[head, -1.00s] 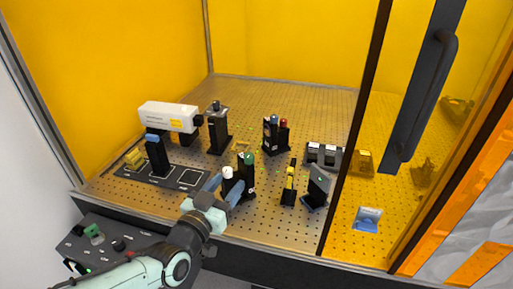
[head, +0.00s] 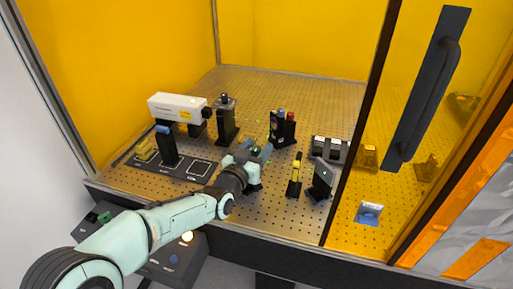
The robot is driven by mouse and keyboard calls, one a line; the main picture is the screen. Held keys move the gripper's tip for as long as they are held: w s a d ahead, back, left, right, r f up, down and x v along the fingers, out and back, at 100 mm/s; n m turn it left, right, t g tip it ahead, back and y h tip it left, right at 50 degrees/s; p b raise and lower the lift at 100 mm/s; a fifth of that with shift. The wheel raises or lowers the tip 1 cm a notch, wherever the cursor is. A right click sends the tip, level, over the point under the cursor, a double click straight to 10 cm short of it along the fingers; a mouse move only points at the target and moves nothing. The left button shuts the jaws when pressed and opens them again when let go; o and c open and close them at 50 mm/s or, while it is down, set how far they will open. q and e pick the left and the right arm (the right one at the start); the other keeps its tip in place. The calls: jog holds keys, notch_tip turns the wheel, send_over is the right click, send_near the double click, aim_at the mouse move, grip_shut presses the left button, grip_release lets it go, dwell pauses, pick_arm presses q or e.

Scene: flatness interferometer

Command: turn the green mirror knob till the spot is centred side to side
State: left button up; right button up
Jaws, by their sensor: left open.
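My gripper and wrist hide most of the mount and the white knob seen earlier beside the green one. A dark tilted panel (head: 322,181) stands to the right; I cannot make out a spot on it clearly. My right gripper is not in view.
A white laser box (head: 177,107) and a dark post (head: 227,122) stand behind left. A block with blue and red knobs (head: 283,128) is behind the gripper. A thin yellow-marked post (head: 295,175) stands right. A dark-framed door with a handle (head: 432,95) covers the right side.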

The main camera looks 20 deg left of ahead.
pick_arm(q)
jog(key=c, duration=0.9)
jog(key=shift+c, duration=0.2)
